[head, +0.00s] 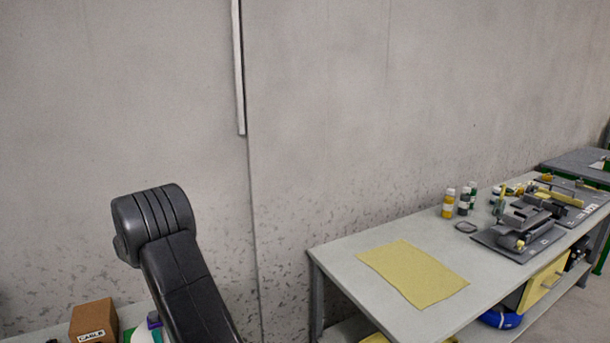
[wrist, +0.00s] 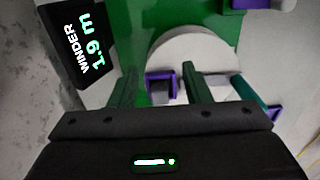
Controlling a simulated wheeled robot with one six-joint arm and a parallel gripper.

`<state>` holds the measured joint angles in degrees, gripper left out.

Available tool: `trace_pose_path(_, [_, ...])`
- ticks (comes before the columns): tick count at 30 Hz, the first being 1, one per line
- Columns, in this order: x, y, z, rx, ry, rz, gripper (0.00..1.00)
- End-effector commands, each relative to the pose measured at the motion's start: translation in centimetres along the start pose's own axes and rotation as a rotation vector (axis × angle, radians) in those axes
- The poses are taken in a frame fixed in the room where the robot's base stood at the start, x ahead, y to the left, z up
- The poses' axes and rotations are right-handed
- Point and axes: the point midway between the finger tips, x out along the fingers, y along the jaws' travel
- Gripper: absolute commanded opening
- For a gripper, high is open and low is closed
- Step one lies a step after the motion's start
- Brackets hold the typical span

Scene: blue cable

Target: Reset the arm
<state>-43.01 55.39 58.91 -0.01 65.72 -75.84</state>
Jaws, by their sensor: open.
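My gripper (wrist: 160,76) shows in the wrist view with its two dark green fingers apart and nothing visible held between them. Past the fingertips are a pale round disc (wrist: 190,48) and a green panel (wrist: 140,20). A purple bracket (wrist: 160,84) shows between the fingers; I cannot tell its distance from them. In the head view my raised black arm stands at lower left, and my gripper is out of sight. A blue coil (head: 501,319) lies under the right bench.
A brown box (head: 93,322) labelled "CABLE" sits at the lower left. The right bench (head: 345,254) carries a yellow sheet (head: 413,274), small bottles (head: 449,204) and a grey fixture (head: 522,228). A plain wall (head: 330,110) stands behind; the space above the bench is clear.

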Motion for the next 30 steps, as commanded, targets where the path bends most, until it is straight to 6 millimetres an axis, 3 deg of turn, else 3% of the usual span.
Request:
trace_pose_path(6, [-0.1, 2.1, -3.8, -0.003, 0.000, 0.000, 0.44])
trace_pose_path(11, [0.0, 2.0, -7.0, -0.005, 0.000, 0.000, 0.44])
trace_pose_path(19, [0.2, -1.3, -11.2, -0.003, 0.000, -0.001, 0.44])
trace_pose_path(30, [0.2, -6.4, -11.5, -0.001, 0.000, 0.000, 0.44])
